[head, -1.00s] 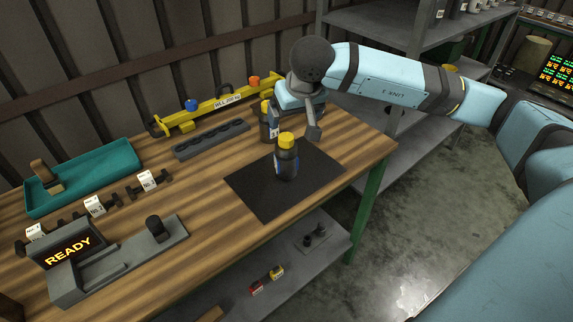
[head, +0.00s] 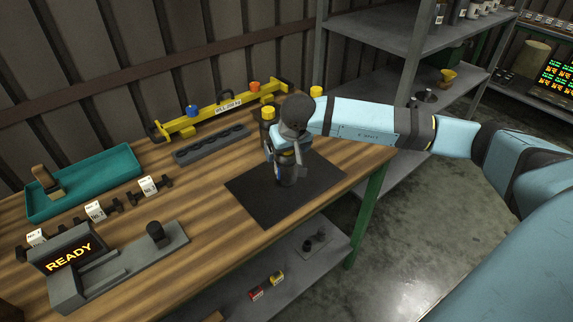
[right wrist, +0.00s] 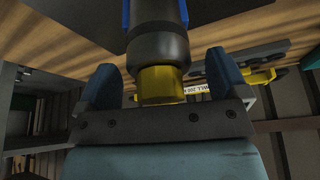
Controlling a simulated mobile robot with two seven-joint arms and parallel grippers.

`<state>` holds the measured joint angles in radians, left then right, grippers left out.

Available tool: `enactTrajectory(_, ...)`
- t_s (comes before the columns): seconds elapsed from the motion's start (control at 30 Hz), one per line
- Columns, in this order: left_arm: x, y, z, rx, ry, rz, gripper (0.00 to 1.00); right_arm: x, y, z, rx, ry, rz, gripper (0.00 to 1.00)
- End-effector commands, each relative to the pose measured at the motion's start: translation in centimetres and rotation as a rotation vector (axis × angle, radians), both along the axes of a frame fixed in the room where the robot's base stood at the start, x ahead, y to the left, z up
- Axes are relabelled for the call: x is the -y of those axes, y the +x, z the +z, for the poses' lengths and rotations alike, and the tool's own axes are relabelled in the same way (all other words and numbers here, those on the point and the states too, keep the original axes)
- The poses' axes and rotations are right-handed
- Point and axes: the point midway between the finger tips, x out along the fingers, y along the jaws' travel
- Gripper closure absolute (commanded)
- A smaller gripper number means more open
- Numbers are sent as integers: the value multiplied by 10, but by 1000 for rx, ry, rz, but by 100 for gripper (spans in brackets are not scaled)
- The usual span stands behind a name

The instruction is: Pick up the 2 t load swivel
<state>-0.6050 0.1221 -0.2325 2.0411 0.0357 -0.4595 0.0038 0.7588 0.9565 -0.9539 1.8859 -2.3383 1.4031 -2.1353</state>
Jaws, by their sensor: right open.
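A dark upright bottle-like piece (head: 287,176) with a blue band stands on the black mat. I read no "2 t" marking and cannot tell whether it is the load swivel. In the right wrist view the piece's yellow cap (right wrist: 161,84) and dark neck (right wrist: 158,48) lie between the two spread fingers (right wrist: 163,76). I cannot tell whether either finger touches it. My left gripper is not in view.
The black mat (head: 252,198) lies on the wooden table (head: 205,215). A teal tray (head: 100,178) and READY device (head: 66,256) are left. Small red (head: 256,292) and yellow (head: 276,278) items lie below.

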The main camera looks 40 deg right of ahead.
Motion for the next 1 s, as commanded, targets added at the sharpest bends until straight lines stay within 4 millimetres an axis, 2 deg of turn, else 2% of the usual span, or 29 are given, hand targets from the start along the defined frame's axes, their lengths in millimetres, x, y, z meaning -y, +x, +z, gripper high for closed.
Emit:
enactTrajectory(0.1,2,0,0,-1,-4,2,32,1,2,-6,0,0,1,8)
enactTrajectory(0.27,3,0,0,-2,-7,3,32,1,2,-6,1,-1,1,10)
enactTrajectory(0.6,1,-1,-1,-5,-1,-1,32,1,2,-6,1,-1,1,88)
enactTrajectory(0.67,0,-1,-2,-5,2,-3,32,1,2,-6,1,-1,1,100)
enactTrajectory(1.0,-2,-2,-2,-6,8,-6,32,1,3,-2,4,0,0,100)
